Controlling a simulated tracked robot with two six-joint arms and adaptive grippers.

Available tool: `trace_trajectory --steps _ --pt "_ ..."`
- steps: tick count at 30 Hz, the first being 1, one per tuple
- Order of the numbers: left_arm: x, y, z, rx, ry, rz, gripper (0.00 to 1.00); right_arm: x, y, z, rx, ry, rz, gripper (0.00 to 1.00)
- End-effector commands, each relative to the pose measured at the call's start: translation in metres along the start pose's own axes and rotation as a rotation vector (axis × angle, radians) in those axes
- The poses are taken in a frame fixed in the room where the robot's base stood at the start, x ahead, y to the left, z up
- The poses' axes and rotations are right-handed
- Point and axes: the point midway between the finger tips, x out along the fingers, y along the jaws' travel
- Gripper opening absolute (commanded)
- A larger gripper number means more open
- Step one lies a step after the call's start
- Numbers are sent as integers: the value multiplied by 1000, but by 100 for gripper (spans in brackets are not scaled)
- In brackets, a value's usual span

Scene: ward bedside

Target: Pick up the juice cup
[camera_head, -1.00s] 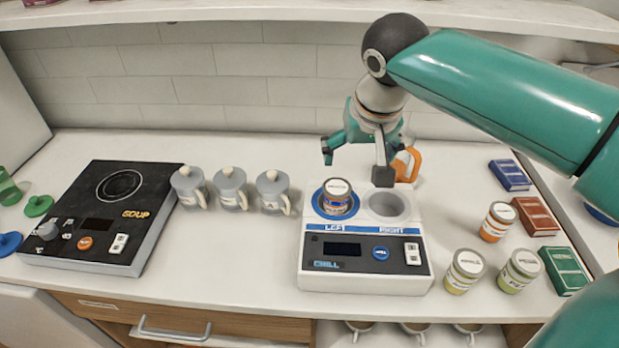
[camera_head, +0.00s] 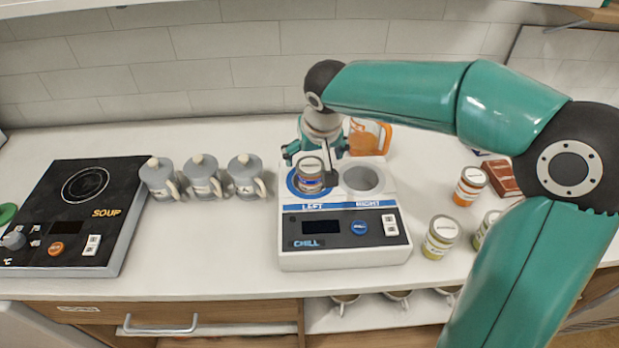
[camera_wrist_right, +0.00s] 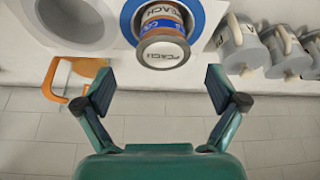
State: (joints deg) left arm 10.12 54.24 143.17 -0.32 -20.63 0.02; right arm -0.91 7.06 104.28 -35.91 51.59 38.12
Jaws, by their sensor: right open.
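A small can (camera_head: 310,177) with a pale lid sits in the left well of the chiller (camera_head: 345,259). In the right wrist view the can (camera_wrist_right: 162,42) has an orange and blue band and a label that seems to read PEACH. My right gripper (camera_head: 310,164) is open at this can. In the right wrist view the fingers (camera_wrist_right: 162,90) are spread, with nothing between the tips, and the can is just ahead. My left gripper is out of view.
The chiller's right well (camera_head: 364,180) is empty. Several grey lidded mugs (camera_head: 203,178) stand left of the chiller, beside a black soup hotplate (camera_head: 75,215). Jars (camera_head: 440,237) and a red box (camera_head: 502,178) are at the right. The tiled wall (camera_head: 200,60) is close behind.

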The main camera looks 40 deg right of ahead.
Motion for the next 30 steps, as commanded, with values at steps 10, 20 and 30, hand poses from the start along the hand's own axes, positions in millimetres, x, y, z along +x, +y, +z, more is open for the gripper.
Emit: trace_trajectory --steps 10,20,30 --pt "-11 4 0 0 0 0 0 43 -4 4 -1 -5 1 95" --pt "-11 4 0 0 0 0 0 49 -5 4 -2 -2 -1 90" --pt "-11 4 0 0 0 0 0 48 -5 4 -2 -2 -1 33"
